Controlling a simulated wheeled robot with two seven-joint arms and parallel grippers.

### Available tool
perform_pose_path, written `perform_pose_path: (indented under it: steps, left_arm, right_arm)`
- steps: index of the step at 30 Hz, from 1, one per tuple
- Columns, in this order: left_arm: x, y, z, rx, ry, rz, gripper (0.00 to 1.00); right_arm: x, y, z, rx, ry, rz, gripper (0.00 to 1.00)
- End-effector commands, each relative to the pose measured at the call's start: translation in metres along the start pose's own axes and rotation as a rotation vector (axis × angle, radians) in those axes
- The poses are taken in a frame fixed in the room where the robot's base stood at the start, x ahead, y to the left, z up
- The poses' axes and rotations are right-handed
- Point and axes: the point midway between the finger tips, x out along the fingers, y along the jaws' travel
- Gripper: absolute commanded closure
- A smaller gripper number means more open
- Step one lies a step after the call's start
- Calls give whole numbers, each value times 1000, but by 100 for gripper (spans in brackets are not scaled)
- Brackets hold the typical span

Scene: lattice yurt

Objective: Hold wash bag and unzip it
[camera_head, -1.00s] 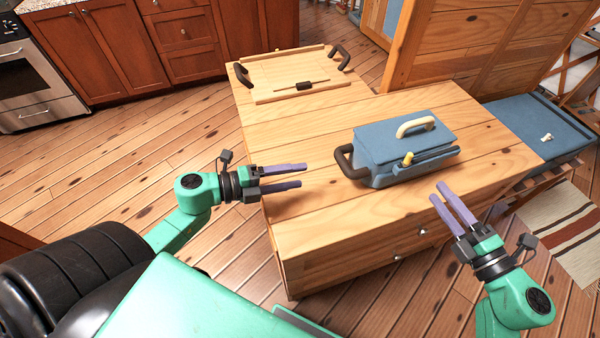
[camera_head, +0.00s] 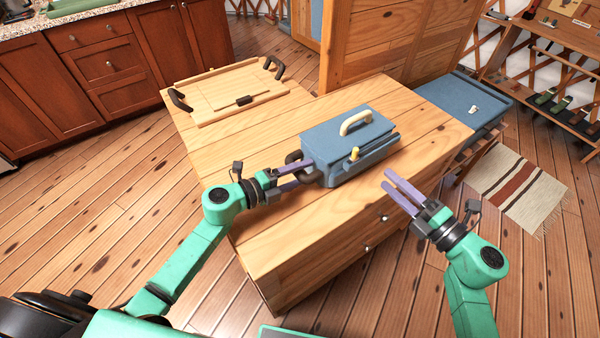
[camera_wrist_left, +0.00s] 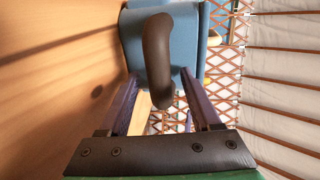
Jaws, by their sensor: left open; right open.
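The wash bag (camera_head: 338,165) is a blue box shape with a cream handle (camera_head: 356,122) on top, a yellow pull (camera_head: 354,153) on its front side and a dark loop handle (camera_head: 294,158) on its left end. It stands on the wooden cabinet top. My left gripper (camera_head: 308,170) is open at the bag's left end. In the left wrist view the dark loop (camera_wrist_left: 158,55) lies between its two purple fingers (camera_wrist_left: 160,95), with the blue bag (camera_wrist_left: 183,38) beyond. My right gripper (camera_head: 388,180) is open and empty, to the right of the bag's front and apart from it.
The wooden cabinet (camera_head: 250,135) bears a wooden tray (camera_head: 230,88) with dark handles at its far left. A blue-topped chest (camera_head: 450,100) stands to the right. A striped rug (camera_head: 515,185) lies on the floor. Bare cabinet top surrounds the bag.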

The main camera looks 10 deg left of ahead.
Motion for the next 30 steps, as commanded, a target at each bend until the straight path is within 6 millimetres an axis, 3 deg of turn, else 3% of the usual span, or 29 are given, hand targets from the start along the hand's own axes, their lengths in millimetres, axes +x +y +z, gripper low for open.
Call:
perform_pose_path:
  steps: [4, 9, 30]
  left_arm:
    - [0, 0, 0, 0, 0, 0, 35]
    - [-1, 0, 0, 0, 0, 0, 100]
    - [0, 2, 0, 0, 1, 2, 100]
  right_arm:
    - [0, 0, 0, 0, 0, 0, 50]
    - [0, 0, 0, 0, 0, 0, 50]
    - [0, -1, 0, 0, 0, 0, 50]
